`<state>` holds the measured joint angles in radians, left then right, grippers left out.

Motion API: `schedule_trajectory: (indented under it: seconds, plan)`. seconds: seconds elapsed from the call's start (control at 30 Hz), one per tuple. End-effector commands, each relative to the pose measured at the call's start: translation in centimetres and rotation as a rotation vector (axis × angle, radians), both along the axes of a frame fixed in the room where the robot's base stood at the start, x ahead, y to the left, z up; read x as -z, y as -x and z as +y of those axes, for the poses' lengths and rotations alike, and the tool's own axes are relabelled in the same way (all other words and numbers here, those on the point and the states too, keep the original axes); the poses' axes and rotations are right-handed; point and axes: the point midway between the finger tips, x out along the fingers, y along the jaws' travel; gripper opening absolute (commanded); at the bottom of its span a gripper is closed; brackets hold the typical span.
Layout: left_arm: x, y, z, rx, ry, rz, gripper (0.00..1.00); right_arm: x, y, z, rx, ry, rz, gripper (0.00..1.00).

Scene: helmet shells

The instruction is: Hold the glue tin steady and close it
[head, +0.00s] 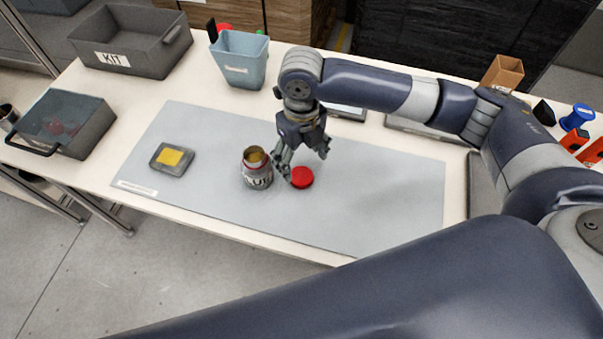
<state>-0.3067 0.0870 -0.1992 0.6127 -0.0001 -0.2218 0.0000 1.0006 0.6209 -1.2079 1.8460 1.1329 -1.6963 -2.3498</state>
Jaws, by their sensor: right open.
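The glue tin (257,171) stands upright and uncapped on the grey mat (380,200), with amber glue showing in its mouth. A red lid (302,178) lies on the mat just right of the tin, apart from it. My right gripper (302,166) points down with its fingers spread, over and just behind the lid. It is open and nothing shows between its fingers; whether a finger touches the lid I cannot tell. My left gripper is not in view; a large dark arm link crosses the bottom of the picture.
A small dark tray with a yellow pad (172,158) lies on the mat's left. Grey KIT bin (130,45), another dark bin (62,125) and a blue-grey bin (239,60) stand around the table's left and back. The mat's front right is clear.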

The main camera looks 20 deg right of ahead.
Motion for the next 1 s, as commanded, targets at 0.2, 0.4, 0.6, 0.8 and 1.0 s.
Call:
schedule_trajectory:
  seconds: [0.2,0.4,0.6,0.8,1.0]
  plan:
    - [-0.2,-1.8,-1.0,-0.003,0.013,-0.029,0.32,1.1,0.0,0.0,-0.002,0.000,-0.001,0.71]
    - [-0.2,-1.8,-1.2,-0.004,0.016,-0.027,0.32,1.1,0.0,0.0,-0.002,0.000,-0.001,0.71]
    - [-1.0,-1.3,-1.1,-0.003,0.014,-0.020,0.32,3.0,0.1,0.0,-0.001,0.000,0.004,0.71]
    - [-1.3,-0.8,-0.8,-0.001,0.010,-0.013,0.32,5.8,0.1,0.0,-0.002,-0.001,0.001,0.71]
    - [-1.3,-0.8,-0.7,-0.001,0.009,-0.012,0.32,6.3,0.0,-0.1,-0.002,0.001,-0.001,0.71]
